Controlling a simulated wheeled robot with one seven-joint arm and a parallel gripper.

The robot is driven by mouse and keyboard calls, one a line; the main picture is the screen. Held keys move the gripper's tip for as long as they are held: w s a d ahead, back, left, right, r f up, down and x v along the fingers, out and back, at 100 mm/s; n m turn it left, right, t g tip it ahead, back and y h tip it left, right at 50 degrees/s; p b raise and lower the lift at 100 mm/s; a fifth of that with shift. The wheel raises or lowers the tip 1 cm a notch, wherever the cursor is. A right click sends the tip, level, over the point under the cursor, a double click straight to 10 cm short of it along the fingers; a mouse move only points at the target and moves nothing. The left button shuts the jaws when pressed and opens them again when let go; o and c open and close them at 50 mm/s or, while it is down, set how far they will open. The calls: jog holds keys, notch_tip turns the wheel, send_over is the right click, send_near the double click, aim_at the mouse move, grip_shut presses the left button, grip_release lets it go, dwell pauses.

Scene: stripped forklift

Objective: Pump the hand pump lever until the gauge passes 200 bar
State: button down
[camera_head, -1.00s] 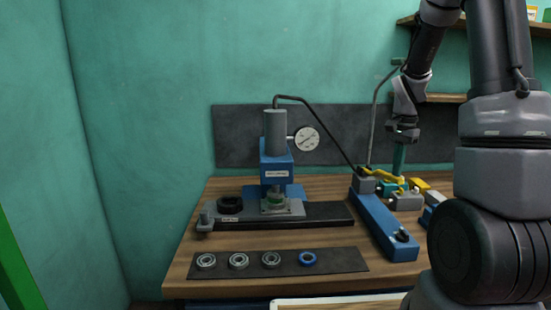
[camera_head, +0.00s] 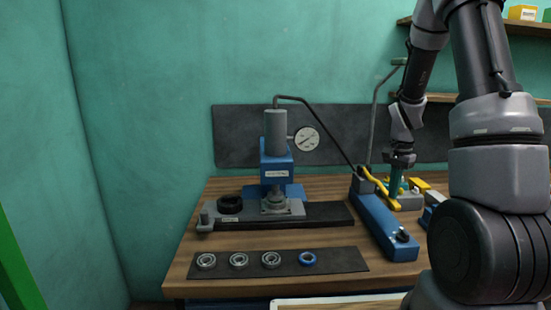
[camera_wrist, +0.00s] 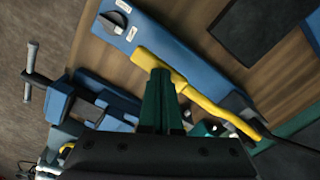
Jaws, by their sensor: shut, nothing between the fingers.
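The blue hand pump (camera_head: 385,225) lies on the bench right of the press, and its yellow lever (camera_head: 380,189) slopes down toward the front. My gripper (camera_head: 396,192) is shut and empty, green fingers pointing down at the lever's free end. In the wrist view the fingertips (camera_wrist: 160,75) overlap the yellow lever (camera_wrist: 205,100) near its thick grip and seem to rest on it. The round white gauge (camera_head: 306,139) is beside the press; its dark needle points lower left, but the numbers are too small to read. The pump's dark knob (camera_wrist: 113,20) shows in the wrist view.
The blue press (camera_head: 276,165) stands left of the pump, joined by a dark hose. Several bearing rings lie on a dark mat (camera_head: 335,259) in front. A blue vise (camera_wrist: 95,95) is close beside my fingers. Shelves (camera_head: 470,100) hang behind my arm.

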notch_tip(320, 180, up, 7)
jog(key=shift+r, duration=0.15)
jog(key=shift+w, duration=0.1)
dwell(0.3)
notch_tip(320, 180, down, 8)
jog(key=shift+f, duration=0.1)
notch_tip(320, 180, up, 8)
dwell(0.8)
